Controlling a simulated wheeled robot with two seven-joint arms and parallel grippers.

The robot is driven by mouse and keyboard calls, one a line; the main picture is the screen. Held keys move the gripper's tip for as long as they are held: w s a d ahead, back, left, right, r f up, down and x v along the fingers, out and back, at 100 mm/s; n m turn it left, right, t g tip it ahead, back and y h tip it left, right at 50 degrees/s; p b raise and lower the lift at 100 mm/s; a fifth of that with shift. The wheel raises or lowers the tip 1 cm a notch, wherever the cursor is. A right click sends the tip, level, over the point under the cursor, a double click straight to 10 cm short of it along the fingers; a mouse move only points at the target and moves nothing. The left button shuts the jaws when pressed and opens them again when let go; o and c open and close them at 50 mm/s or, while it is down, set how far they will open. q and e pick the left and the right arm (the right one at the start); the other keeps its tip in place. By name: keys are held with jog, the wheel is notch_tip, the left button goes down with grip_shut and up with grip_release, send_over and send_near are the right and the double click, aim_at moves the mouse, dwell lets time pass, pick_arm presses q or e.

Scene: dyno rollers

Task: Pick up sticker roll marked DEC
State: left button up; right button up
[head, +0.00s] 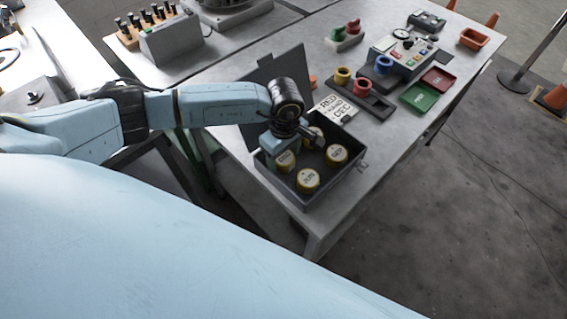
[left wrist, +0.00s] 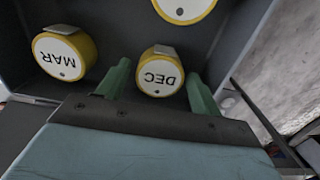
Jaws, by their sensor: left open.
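The DEC sticker roll (left wrist: 160,76) is a yellow roll with a white top marked DEC. In the left wrist view it stands between the two green fingers of my open left gripper (left wrist: 159,80), with a gap on each side. In the head view my left gripper (head: 283,148) reaches down into an open dark box (head: 320,197) of rolls. It partly covers a yellow roll (head: 286,162) there, whose label I cannot read surely. The MAR roll (left wrist: 62,55) lies to the left of the DEC roll in the left wrist view. My right gripper is not in view.
Other yellow rolls (head: 308,180) (head: 337,155) stand in the box, close by. The box walls and raised lid (head: 283,66) surround my gripper. A white sign (head: 335,108), a dark holder with colored rings (head: 363,98) and a control panel (head: 402,55) sit behind.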

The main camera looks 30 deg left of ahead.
aim_at(284, 157)
pick_arm(q)
jog(key=shift+c, duration=0.2)
jog(key=c, duration=0.7)
jog(key=shift+r+p, duration=2.7)
jog(key=shift+r, duration=1.35)
jog(key=shift+c, duration=0.2)
